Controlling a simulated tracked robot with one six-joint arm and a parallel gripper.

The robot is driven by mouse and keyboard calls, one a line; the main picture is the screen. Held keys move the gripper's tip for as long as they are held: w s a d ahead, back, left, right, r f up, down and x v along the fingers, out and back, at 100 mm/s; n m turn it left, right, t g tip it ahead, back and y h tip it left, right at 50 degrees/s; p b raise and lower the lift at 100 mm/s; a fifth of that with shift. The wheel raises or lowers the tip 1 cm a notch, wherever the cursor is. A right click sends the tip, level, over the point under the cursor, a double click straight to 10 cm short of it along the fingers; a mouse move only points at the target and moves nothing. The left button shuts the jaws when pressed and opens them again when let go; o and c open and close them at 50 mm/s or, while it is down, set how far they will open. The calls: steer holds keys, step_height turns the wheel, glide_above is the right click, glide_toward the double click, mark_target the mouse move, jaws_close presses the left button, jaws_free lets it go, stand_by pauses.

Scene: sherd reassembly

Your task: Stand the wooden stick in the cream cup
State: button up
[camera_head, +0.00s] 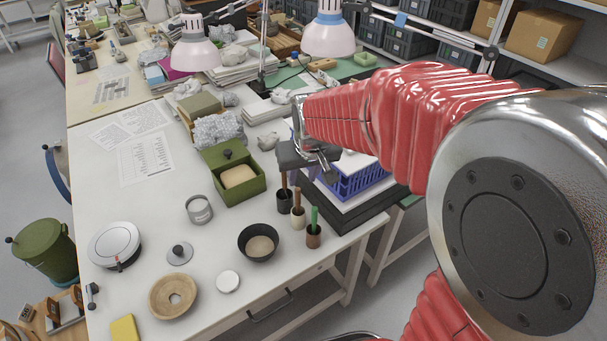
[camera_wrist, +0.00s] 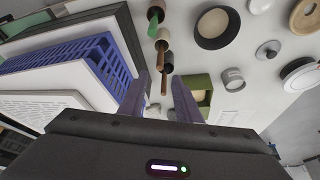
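The cream cup (camera_head: 298,222) stands near the table's right edge, between a black cup (camera_head: 284,204) and a brown cup (camera_head: 314,241). A brown wooden-looking stick (camera_head: 297,199) stands upright in the cream cup. A darker brown stick (camera_head: 284,181) stands in the black cup, and a green stick (camera_head: 314,216) in the brown cup. In the wrist view the cream cup (camera_wrist: 163,34) is partly covered by its neighbours. My gripper (camera_wrist: 162,80) is open, its two purple fingers apart, with the black cup's stick showing between them. Whether they touch it I cannot tell.
A blue basket (camera_head: 360,182) stands right of my gripper. A green box (camera_head: 235,180) lies left of the cups. A black bowl (camera_head: 259,242), grey tin (camera_head: 199,209) and wooden ring (camera_head: 173,296) stand on the white table. Clear table lies between them.

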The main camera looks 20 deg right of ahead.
steer(key=shift+s, duration=0.1)
steer(key=s+r, duration=0.4)
steer(key=s, duration=0.6)
steer(key=s+r+t, duration=0.1)
steer(key=s+r, duration=0.3)
steer(key=s, duration=0.7)
steer(key=shift+c, duration=0.3)
